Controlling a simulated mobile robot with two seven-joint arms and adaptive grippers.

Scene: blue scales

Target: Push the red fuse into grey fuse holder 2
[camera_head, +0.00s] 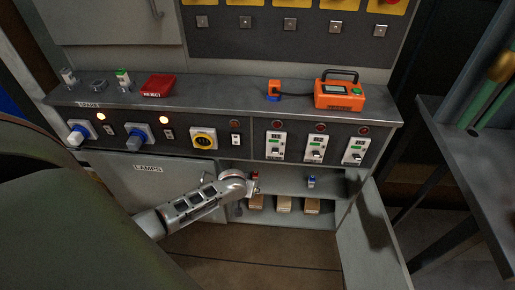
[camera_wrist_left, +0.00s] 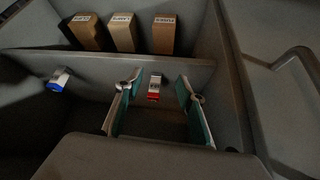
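The red fuse, a small red and pale block, shows in the left wrist view (camera_wrist_left: 153,88) between the two green-padded fingers, with a gap on each side. In the head view it is a small red spot (camera_head: 255,175) beside my gripper. My left gripper (camera_wrist_left: 157,90) is open, inside the lower cabinet; in the head view it (camera_head: 254,185) is partly hidden by its wrist. Small grey blocks stand at the left of the counter, the middle one (camera_head: 98,84) low and without a coloured top. I cannot tell which is fuse holder 2. My right gripper is out of view.
A blue fuse (camera_head: 311,181) stands right of the red one. Several brown boxes (camera_head: 284,204) sit on the lower shelf. Cabinet walls and an open door (camera_head: 370,240) border the space. A red tray (camera_head: 158,84) and orange meter (camera_head: 340,94) stand on the counter (camera_head: 220,98).

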